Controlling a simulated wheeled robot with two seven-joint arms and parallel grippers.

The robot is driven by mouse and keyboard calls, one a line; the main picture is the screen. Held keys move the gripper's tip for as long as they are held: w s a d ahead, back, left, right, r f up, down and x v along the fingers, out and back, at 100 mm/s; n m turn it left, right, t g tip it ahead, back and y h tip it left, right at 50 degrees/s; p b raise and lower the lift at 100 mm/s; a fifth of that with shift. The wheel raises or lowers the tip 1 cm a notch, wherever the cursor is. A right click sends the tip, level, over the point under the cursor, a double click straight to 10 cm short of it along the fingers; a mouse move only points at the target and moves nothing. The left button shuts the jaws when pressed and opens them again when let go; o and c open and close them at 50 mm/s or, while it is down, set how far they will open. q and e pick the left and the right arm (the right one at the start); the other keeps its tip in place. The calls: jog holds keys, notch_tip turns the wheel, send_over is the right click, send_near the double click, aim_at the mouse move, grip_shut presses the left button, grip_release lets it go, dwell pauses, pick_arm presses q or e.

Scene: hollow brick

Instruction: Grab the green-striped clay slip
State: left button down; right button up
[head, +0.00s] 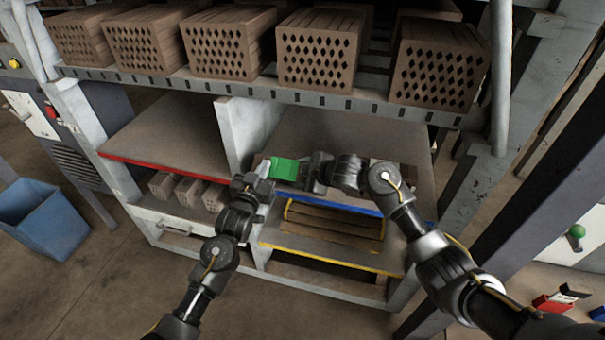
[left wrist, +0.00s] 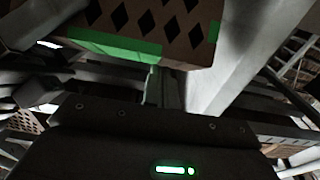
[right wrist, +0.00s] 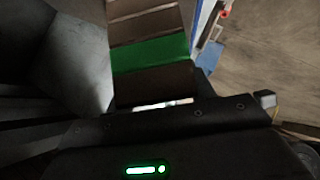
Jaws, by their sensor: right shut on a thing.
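The green-striped clay slip (head: 284,168) is a brown block with a green band, above the blue-edged shelf at the right of the white divider. My right gripper (head: 303,174) is shut on it from the right. The right wrist view shows its green band (right wrist: 150,53) across brown clay. The left wrist view shows its face with diamond holes and green edging (left wrist: 135,48) close by. My left gripper (head: 262,176) is just left of the slip. Whether its fingers are open or touch the slip is unclear.
Several hollow bricks (head: 318,50) line the rack above. The left bay has a red-edged shelf (head: 170,130), with bricks (head: 190,189) below it. A yellow-edged shelf (head: 335,252) is under the blue-edged one (head: 345,205). A white divider (head: 240,130) stands close to my left gripper. A blue bin (head: 45,215) is on the floor.

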pick_arm(q)
jog(key=shift+d, duration=0.1)
pick_arm(e)
jog(key=shift+d+f, duration=0.1)
jog(key=shift+f, duration=0.2)
